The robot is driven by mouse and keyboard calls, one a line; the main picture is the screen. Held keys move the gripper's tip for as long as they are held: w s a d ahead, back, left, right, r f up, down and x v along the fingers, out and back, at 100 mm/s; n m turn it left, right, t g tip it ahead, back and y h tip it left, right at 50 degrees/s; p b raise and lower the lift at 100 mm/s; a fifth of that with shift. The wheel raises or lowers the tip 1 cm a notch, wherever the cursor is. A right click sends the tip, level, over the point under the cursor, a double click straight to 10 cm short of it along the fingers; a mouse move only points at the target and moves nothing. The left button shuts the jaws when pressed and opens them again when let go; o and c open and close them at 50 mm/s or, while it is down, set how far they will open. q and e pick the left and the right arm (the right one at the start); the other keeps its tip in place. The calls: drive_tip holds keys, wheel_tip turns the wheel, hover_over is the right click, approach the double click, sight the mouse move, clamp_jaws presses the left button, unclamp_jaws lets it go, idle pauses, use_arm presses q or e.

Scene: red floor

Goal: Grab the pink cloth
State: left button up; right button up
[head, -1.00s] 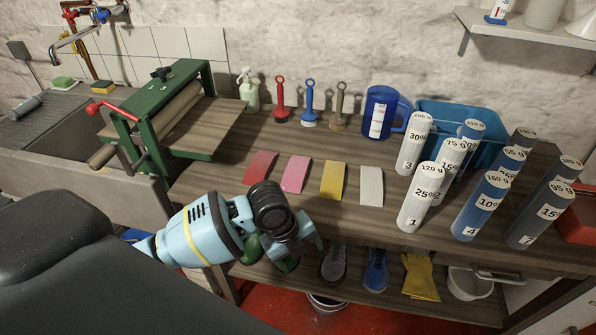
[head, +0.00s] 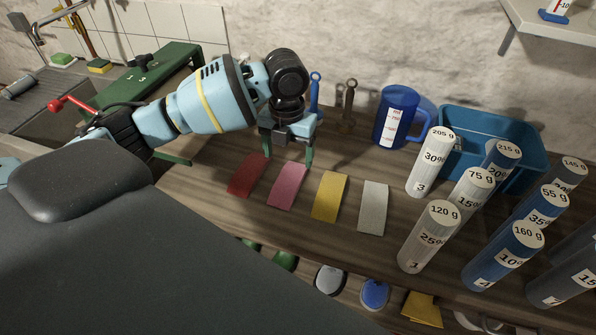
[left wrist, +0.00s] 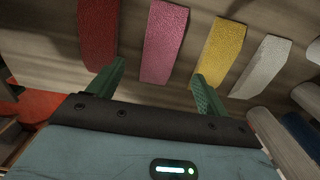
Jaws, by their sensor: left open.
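The pink cloth (head: 287,186) lies flat on the wooden bench, between the red cloth (head: 248,175) and the yellow cloth (head: 330,197). My left gripper (head: 288,156) is open and empty, its green fingers pointing down over the far ends of the red and pink cloths. In the left wrist view the pink cloth (left wrist: 164,42) lies ahead, between the lines of the two spread fingertips (left wrist: 158,76). I cannot tell how high the fingertips are above the bench. My right gripper is not in view.
A light grey cloth (head: 373,207) lies right of the yellow one. Several numbered cylinders (head: 428,237), a blue jug (head: 396,117) and a blue bin (head: 511,134) stand to the right. A blue-handled tool (head: 314,95) stands behind my gripper. The green press (head: 165,72) is at the left.

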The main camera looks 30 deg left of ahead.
sight(289, 179)
use_arm(q)
drive_tip(key=shift+s+f, duration=0.15)
drive_tip(key=shift+s, duration=0.2)
drive_tip(key=shift+f, duration=1.3)
drive_tip(key=f, duration=0.5)
drive_tip(key=shift+w, duration=0.2)
drive_tip(key=shift+r, duration=0.1)
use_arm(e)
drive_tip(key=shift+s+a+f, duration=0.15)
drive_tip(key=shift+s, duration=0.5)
use_arm(q)
drive_tip(key=c, duration=1.1)
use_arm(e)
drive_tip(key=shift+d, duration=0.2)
